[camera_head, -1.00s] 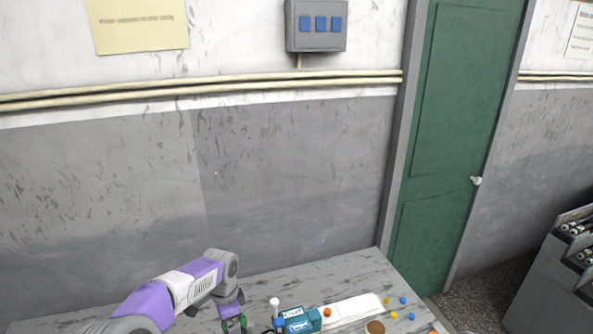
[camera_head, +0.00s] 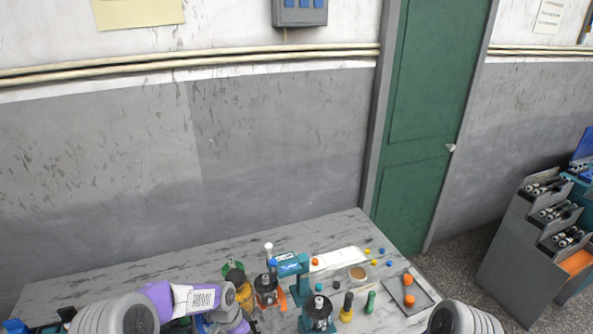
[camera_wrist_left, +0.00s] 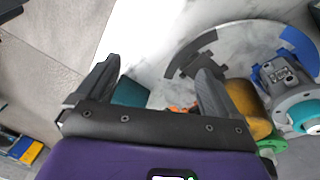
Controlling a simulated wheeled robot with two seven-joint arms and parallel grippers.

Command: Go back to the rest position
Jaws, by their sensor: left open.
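My left arm comes in at the lower left of the head view, with its grey and purple links low over the table (camera_head: 130,268). The left gripper is largely hidden behind the arm there. In the left wrist view the left gripper (camera_wrist_left: 158,80) is open, its two black fingers wide apart with nothing held between them. A teal part and a small orange piece show beyond the fingers, lower down. A yellow cylinder (camera_wrist_left: 247,108) lies just right of the right finger. A grey and teal motor part (camera_wrist_left: 290,85) is farther right. My right gripper is not visible.
Motor parts (camera_head: 266,290), a teal stand (camera_head: 292,264), a yellow-handled tool (camera_head: 346,308) and a tray with orange pieces (camera_head: 408,290) crowd the table's front and right. The back left is clear. A grey rack (camera_head: 520,235) stands right, by a green door (camera_head: 425,130).

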